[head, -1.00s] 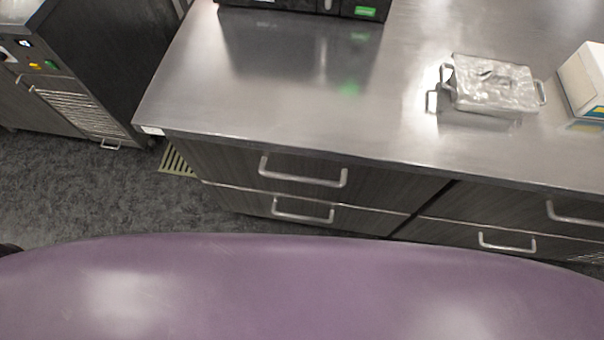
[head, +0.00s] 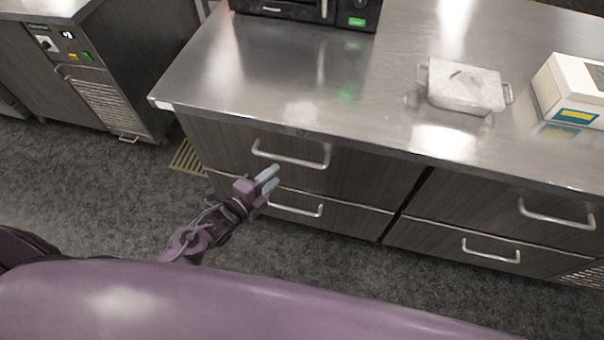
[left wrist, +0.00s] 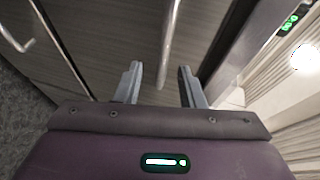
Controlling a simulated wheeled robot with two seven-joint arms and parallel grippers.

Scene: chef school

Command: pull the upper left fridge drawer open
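The upper left drawer (head: 221,148) is a dark wood-grain front under the steel counter, and it is shut. Its silver bar handle (head: 291,161) is clear of my gripper. My left gripper (head: 271,179) is in front of the drawers, a little below and left of the handle's right end in the head view. My right gripper is not in view.
Below is a lower left drawer with its own handle (head: 296,210); two more drawers are at right. On the steel counter (head: 290,85) stand a lidded metal pan (head: 466,88) and a white box (head: 572,90). Another unit (head: 90,80) stands at left. Grey floor is free in front.

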